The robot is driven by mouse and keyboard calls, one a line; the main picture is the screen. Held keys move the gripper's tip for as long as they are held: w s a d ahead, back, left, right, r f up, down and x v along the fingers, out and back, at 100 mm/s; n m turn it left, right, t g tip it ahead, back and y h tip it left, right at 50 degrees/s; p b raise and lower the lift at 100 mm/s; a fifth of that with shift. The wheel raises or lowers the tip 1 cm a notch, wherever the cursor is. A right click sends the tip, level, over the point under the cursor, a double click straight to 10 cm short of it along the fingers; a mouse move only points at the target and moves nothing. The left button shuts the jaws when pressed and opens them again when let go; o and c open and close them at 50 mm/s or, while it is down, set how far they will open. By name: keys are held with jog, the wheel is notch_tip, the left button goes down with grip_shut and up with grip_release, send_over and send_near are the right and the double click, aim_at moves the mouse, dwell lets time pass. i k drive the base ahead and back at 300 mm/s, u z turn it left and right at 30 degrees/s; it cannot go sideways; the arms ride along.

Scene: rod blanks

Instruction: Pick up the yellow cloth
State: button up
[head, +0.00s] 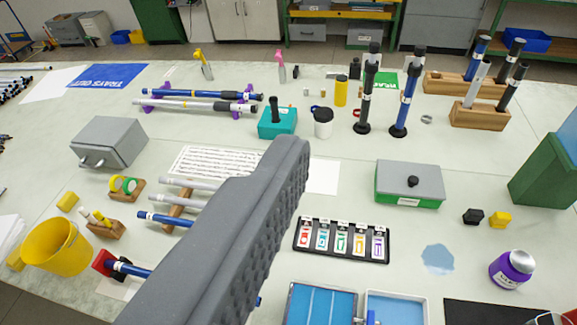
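I cannot make out a yellow cloth for certain. Small yellow pieces lie on the left of the bench: one block-like piece (67,201) behind the yellow bucket (58,246), and another yellow piece (16,260) at the bucket's left side. I cannot tell whether either is cloth. My gripper (285,165) reaches up from the bottom over the middle of the bench. One large grey finger with a ribbed pad shows; a second finger is not distinguishable. Nothing is seen held. The finger hides part of the bench and the rods beneath it.
A teal block (277,124) and white jar (323,122) stand beyond the fingertip. Tall rods (365,105) stand upright behind. A grey-lidded green box (409,184), a labelled card tray (342,241), a light blue patch (437,259) and a purple bottle (511,269) are on the right.

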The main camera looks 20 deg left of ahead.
aim_at(13, 261)
jog(key=u, duration=2.8)
jog(key=k, duration=1.35)
jog(key=u, duration=0.6)
jog(key=i, duration=2.2)
jog(key=z, duration=1)
jog(key=i, duration=1.05)
jog(key=z, duration=0.8)
